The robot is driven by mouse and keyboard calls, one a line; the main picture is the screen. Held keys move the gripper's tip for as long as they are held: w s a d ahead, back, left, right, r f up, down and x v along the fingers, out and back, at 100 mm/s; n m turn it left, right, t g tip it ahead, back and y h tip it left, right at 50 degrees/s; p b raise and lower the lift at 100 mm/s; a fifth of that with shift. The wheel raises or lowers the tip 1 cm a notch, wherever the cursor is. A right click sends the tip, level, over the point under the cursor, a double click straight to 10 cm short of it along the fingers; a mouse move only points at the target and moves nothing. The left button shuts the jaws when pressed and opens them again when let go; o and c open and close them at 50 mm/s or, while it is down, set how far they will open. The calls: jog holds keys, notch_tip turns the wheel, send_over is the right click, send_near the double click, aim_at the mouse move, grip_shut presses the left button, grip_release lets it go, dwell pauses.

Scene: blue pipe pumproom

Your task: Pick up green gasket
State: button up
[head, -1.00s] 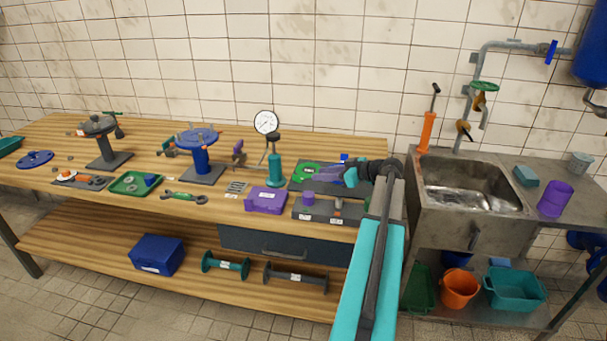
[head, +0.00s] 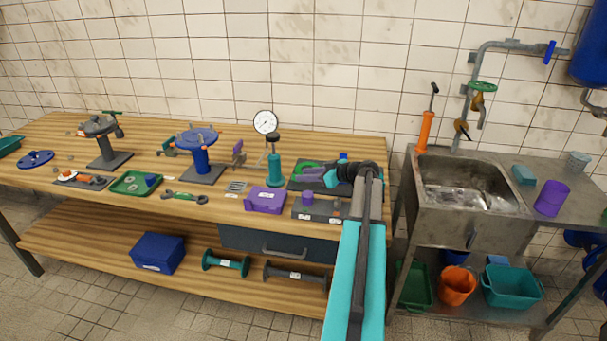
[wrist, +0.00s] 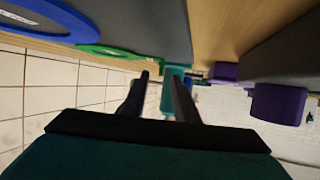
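The green gasket (head: 304,165) is a flat green ring on the dark tray at the right end of the bench; my gripper partly hides it in the head view. In the wrist view, which is upside down, the green gasket (wrist: 108,50) shows as a green curved edge beyond and left of the fingers. My gripper (head: 313,176) points left, low over the tray's front part. In the wrist view my gripper (wrist: 160,80) has its two dark fingers apart with nothing held between them.
A blue ring (wrist: 50,18) lies beside the gasket. A teal pump (head: 275,168) stands left of the tray. A purple box (head: 265,200) and a purple cylinder (head: 308,198) are in front. The metal sink (head: 470,192) is at right. Bare wood shows around the purple box.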

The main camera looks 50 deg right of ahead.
jog(key=shift+p+x, duration=1.2)
jog(key=shift+x, duration=1.35)
jog(key=shift+s+f, duration=0.1)
jog(key=shift+c, duration=0.2)
grip_shut()
